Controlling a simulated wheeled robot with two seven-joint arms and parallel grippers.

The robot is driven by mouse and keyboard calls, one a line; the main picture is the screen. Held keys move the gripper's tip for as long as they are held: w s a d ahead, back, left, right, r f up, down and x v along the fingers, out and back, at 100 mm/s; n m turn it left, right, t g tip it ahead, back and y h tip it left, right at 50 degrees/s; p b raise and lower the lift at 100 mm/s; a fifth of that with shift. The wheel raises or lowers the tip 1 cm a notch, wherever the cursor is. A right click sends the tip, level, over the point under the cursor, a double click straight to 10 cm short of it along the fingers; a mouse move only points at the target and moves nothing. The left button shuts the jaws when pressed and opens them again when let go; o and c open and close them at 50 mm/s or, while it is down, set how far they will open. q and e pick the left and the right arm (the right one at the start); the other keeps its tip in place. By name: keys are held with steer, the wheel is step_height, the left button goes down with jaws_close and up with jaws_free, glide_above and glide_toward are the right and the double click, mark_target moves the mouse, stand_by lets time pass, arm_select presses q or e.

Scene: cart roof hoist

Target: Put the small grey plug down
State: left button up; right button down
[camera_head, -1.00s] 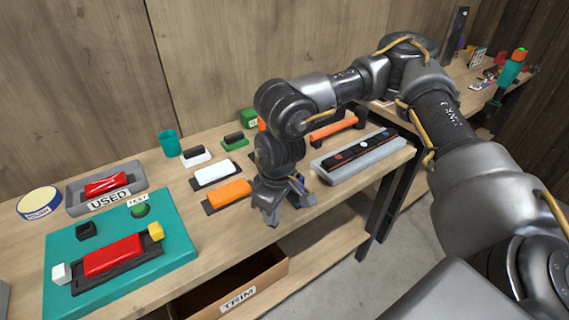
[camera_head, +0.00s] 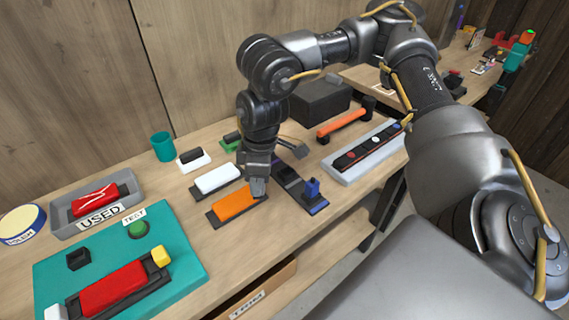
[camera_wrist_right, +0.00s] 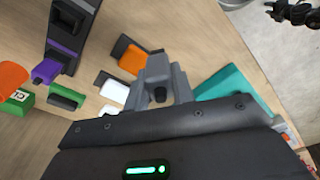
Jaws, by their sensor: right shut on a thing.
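A dark jointed part (camera_wrist_right: 293,12) at the top right of the wrist view may be my left gripper, cut off by the edge.
A dark rail (camera_head: 290,182) with a blue-purple piece (camera_head: 313,190) lies to the right. A white block (camera_head: 216,179) is just behind. The teal mat (camera_head: 190,235) with a red block (camera_head: 112,288) lies left; the grey USED tray (camera_head: 70,228) is behind it.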

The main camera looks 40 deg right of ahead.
arm_select(q)
steer(key=shift+w+d, duration=0.1)
steer(key=shift+w, duration=0.45)
arm_select(e)
steer(key=s+d+r+n+g, duration=0.1)
steer(key=d+r+n, duration=0.4)
steer(key=n, duration=0.7)
steer(key=shift+s+r, duration=0.85)
steer(key=shift+r, duration=0.25)
